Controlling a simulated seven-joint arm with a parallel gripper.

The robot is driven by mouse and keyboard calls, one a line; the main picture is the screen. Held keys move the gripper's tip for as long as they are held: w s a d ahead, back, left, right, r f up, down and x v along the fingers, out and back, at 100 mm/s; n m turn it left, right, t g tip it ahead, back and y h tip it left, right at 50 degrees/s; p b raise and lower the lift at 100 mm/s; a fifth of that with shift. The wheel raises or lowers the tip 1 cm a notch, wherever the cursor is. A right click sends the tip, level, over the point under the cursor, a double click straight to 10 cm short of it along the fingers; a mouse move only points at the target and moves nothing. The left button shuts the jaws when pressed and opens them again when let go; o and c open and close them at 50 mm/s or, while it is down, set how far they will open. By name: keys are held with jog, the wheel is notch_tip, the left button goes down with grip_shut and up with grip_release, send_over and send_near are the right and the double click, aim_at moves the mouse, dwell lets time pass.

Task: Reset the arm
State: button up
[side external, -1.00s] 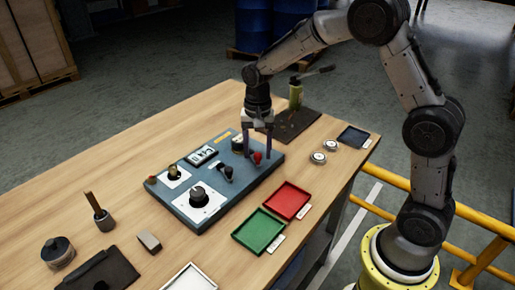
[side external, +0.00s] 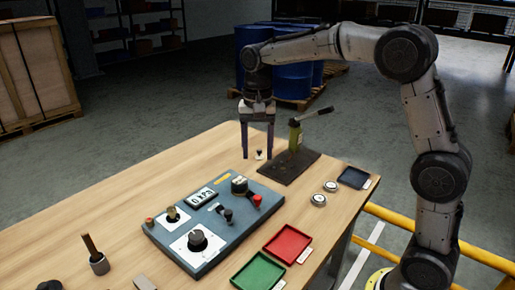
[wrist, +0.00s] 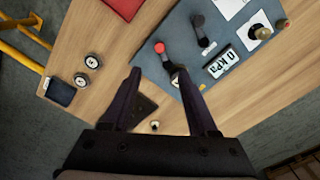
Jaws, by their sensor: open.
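My gripper (side external: 257,148) is open and empty, pointing down above the far part of the table. In the side view its fingers show behind the blue-grey control panel (side external: 183,225), apart from it. The wrist view shows the two dark fingers (wrist: 158,78) spread, with nothing between them. The panel carries a red-tipped lever (side external: 256,200), a dark lever (side external: 227,214), a black knob (side external: 197,239) and a display (side external: 201,197). In the wrist view the display (wrist: 221,62) appears to read 0 kPa.
A green hand pump (side external: 295,135) with a raised handle stands on a dark plate (side external: 290,168). Red (side external: 288,244) and green (side external: 258,272) trays, two round gauges (side external: 318,199) and a dark tray (side external: 353,177) lie on the right. A yellow rail (side external: 480,254) runs beside the table.

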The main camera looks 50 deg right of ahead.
jog(key=shift+r, duration=0.15)
jog(key=s+a+r+n+t, duration=0.1)
jog(key=s+r+n+t, duration=0.15)
jog(key=s+r, duration=0.85)
jog(key=s+f+n+t, duration=0.3)
jog(key=s+f+n, duration=0.5)
jog(key=s+f, duration=0.3)
jog(key=s+a, duration=0.1)
jog(key=s, duration=0.3)
